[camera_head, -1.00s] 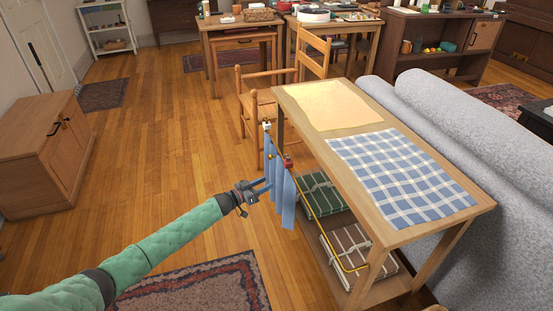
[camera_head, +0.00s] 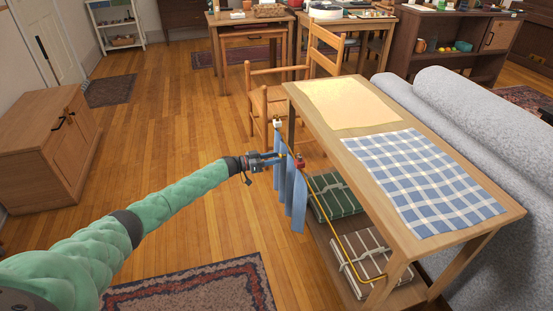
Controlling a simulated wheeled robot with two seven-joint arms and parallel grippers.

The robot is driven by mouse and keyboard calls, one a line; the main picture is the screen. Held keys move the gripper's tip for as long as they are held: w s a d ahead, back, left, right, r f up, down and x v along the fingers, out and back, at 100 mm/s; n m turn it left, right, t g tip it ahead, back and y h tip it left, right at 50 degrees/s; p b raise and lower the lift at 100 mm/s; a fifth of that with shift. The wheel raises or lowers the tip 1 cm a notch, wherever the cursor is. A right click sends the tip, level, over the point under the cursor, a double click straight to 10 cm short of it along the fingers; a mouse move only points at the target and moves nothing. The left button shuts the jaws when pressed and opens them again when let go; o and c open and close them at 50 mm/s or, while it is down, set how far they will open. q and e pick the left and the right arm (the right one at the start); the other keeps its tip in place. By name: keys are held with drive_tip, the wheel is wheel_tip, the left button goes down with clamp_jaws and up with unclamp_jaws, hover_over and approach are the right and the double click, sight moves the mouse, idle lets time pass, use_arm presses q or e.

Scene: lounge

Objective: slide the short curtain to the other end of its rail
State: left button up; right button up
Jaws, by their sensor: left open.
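The short blue curtain (camera_head: 297,205) hangs bunched at the far end of its brass rail (camera_head: 331,213), which runs along the near long side of the wooden console table (camera_head: 480,226). A red piece (camera_head: 300,162) sits at the curtain's top near corner, and a white block (camera_head: 278,123) is at the rail's far end. My left gripper (camera_head: 277,158) is open, its fingers pointing right at the upper part of the curtain. I cannot tell whether they touch the cloth. My right gripper is not in view.
The table's lower shelf holds a green folded cloth (camera_head: 334,197) and a striped folded cloth (camera_head: 358,254). A wooden chair (camera_head: 268,101) stands close beyond the rail's far end. A grey sofa (camera_head: 480,130) backs the table. Open floor lies left of the curtain.

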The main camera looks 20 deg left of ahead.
use_arm(q)
drive_tip(key=shift+x, duration=0.75)
drive_tip(key=shift+d, duration=0.1)
drive_tip(key=shift+c, duration=0.3)
